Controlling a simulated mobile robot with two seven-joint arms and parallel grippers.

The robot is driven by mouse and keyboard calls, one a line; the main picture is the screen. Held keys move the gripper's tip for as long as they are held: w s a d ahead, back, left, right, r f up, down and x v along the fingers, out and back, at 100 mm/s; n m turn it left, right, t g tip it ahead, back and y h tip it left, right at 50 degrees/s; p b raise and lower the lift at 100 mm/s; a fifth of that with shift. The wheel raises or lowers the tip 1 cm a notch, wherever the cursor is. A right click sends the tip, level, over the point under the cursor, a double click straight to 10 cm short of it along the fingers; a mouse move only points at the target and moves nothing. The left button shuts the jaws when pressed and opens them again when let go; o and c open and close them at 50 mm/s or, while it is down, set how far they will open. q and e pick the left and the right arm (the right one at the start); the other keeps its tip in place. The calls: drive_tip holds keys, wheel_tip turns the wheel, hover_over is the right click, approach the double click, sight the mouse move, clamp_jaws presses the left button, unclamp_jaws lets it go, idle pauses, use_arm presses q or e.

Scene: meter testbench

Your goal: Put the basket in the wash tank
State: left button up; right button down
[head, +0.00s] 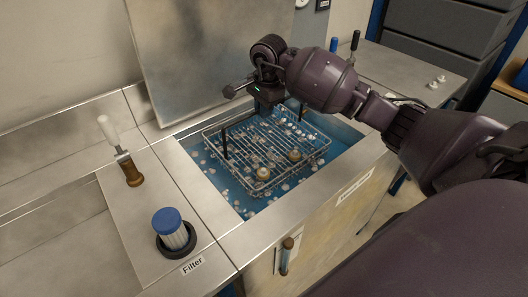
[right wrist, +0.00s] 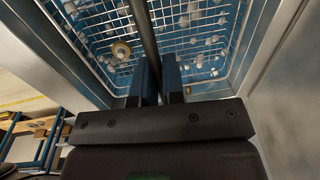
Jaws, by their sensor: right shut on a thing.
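The wire basket (head: 262,150) is inside the wash tank (head: 300,196), over blue liquid dotted with pale bubbles or bits. Round brass-coloured parts (head: 263,174) lie in the basket. My right gripper (head: 268,104) is above the basket's far side, shut on its dark handle bar. The right wrist view shows the bar between the two fingers (right wrist: 159,80), with the white wire mesh (right wrist: 105,40) beyond. I cannot tell whether the basket touches the tank floor. My left gripper is not in view.
A steel lid or panel (head: 205,60) stands behind the tank. A blue-capped filter (head: 173,228) and a brush with a white handle (head: 110,130) are on the counter at left. Small levers (head: 354,42) stand beyond the tank. Grey crates (head: 450,40) are at back right.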

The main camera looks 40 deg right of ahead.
sight(263, 152)
wheel_tip(263, 152, down, 14)
drive_tip(key=shift+f+b, duration=0.15)
drive_tip(key=shift+b, duration=0.4)
drive_tip(key=c, duration=1.2)
unclamp_jaws()
drive_tip(key=r, duration=0.4)
drive_tip(key=s+r, duration=0.1)
drive_tip(key=r, duration=0.3)
drive_tip(key=r+p, duration=0.1)
drive_tip(key=r, duration=0.3)
drive_tip(key=shift+s, duration=0.15)
